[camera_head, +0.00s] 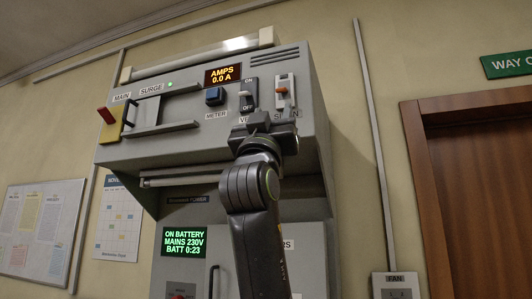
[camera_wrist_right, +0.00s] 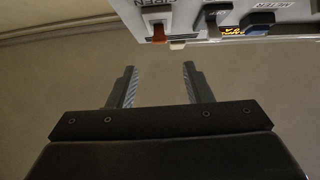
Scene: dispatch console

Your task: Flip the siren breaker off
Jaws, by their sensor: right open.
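The siren breaker (camera_head: 285,92) is a pale switch plate with an orange lever, at the upper right of the grey console. I cannot tell for sure which way its lever is set. Its label in the head view is partly hidden by my right gripper (camera_head: 270,122), which is just below the breaker and apart from it. In the right wrist view, the orange lever (camera_wrist_right: 159,33) shows at the top, upside down. It lies beyond the gap between the open, empty fingers of the right gripper (camera_wrist_right: 158,76). My left gripper is not in view.
A black ON/OFF switch (camera_head: 249,94) is close left of the siren breaker. A blue meter button (camera_head: 215,96) and a red main lever (camera_head: 106,115) are further left. The amps display (camera_head: 222,74) reads 0.0 A. A green display (camera_head: 184,242) reads ON BATTERY.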

